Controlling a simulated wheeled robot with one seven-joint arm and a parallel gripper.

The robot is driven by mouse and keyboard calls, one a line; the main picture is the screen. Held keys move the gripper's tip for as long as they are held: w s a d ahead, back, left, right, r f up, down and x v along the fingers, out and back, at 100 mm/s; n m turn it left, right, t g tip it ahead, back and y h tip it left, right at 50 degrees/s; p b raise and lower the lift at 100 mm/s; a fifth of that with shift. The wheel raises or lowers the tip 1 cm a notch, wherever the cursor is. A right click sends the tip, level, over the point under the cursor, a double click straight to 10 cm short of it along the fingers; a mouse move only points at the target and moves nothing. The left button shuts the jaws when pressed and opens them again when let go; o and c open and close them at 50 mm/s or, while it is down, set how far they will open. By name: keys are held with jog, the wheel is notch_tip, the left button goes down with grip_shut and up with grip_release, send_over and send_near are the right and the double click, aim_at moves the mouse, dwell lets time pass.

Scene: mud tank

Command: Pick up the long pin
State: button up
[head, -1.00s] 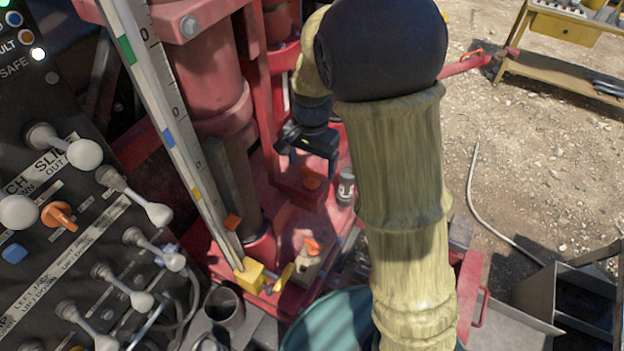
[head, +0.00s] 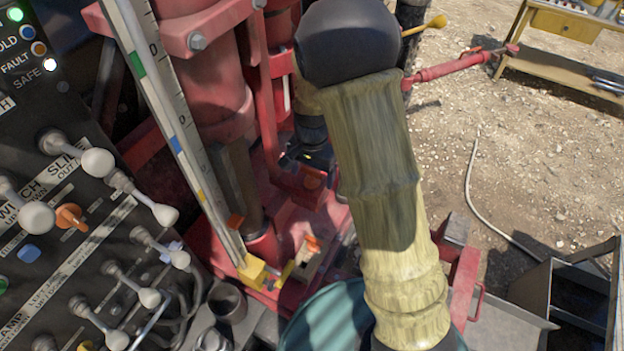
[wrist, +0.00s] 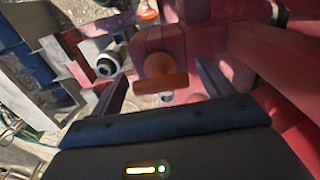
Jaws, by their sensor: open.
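An orange T-shaped handle (wrist: 160,80) sits on a red bracket in the middle of the wrist view. An orange-topped piece (head: 312,183) on a red bracket (head: 298,195) in the head view seems to be the same one. I cannot tell for sure which part is the long pin, as no long shaft shows. My gripper (wrist: 162,92) is open and empty, its two grey fingers to either side of the handle in the picture, apparently short of it. In the head view my gripper (head: 306,154) is dark and partly hidden behind my forearm.
Another orange-topped piece (head: 313,243) sits on a tan block beside a yellow block (head: 252,270). A scale post (head: 170,120) and red columns stand left. A lever panel (head: 80,220) fills the left edge. A teal drum (head: 330,318) is below. A grey cylinder (wrist: 103,65) stands beside the handle.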

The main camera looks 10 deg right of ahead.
jog(key=shift+c, duration=0.2)
jog(key=c, duration=1.1)
notch_tip(320, 180, up, 10)
jog(key=b, duration=0.3)
